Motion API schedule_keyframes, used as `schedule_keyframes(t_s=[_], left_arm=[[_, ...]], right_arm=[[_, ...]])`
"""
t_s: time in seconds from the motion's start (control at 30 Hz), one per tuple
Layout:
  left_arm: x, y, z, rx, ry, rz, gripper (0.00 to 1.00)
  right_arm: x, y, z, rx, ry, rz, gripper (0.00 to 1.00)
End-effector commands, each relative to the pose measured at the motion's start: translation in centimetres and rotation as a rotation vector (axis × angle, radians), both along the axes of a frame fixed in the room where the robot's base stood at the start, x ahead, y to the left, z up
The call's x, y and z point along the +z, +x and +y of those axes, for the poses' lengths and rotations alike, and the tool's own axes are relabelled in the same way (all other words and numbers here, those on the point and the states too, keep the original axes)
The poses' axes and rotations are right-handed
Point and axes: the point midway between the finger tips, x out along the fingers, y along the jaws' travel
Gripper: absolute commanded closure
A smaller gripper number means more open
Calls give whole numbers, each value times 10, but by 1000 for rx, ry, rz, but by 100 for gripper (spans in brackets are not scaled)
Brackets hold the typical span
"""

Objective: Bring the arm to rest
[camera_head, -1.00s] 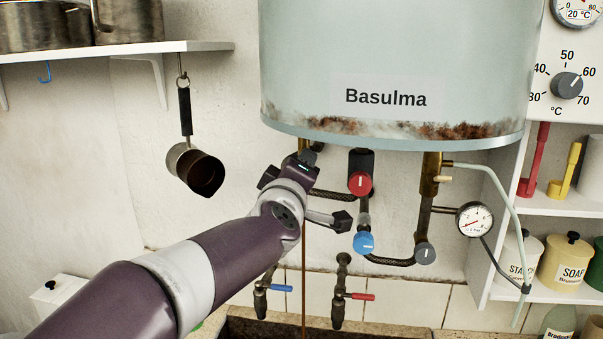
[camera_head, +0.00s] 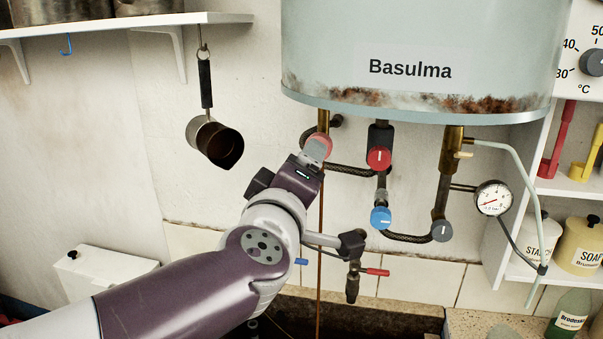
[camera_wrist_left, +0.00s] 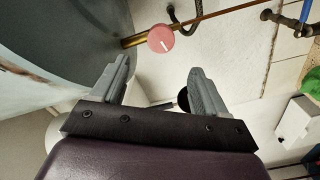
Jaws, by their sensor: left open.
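My left arm comes in from the lower left in the head view. Its gripper (camera_wrist_left: 160,82) is open and empty in the wrist view, with grey fingers well apart. The knob sits on a brass pipe under the boiler. In the wrist view the knob (camera_wrist_left: 161,38) is beyond the fingertips, apart from them. My right gripper is not in view.
The boiler (camera_head: 420,45) hangs above. A thin brown stream (camera_head: 319,225) runs down below the brass pipe. Red (camera_head: 379,158) and blue (camera_head: 381,217) knobs and a gauge (camera_head: 493,198) are to the right.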

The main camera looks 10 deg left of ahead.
Motion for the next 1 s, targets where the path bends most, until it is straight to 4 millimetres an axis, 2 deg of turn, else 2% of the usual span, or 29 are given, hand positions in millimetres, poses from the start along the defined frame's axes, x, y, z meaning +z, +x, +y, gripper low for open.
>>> schedule_keyframes(t_s=[0.1, 0.37, 0.47, 0.53, 0.57, 0.6, 0.67, 0.7, 0.8, 0.9, 1.0], left_arm=[[0, -6, 0, -1, 0, 0, 26], [-1, -6, 0, -2, 0, 1, 26], [-9, -7, -17, -84, 54, 29, 26], [-41, -9, -40, -210, 192, 103, 26], [-63, -10, -49, -266, 265, 154, 26], [-99, -12, -55, -338, 368, 239, 26], [-158, -21, -56, -439, 515, 390, 26], [-196, -31, -50, -499, 602, 499, 26], [-279, -65, -24, -632, 777, 772, 26], [-338, -106, 10, -736, 885, 1013, 26], [-373, -139, 39, -801, 928, 1186, 26]], right_arm=[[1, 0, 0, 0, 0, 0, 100], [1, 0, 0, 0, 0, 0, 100], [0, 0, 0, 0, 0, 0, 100], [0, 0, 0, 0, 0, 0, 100], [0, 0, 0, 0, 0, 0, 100], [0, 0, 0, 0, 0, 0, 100], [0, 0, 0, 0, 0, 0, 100], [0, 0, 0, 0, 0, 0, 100], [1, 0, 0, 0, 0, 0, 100], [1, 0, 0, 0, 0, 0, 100], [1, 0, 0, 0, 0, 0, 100]])
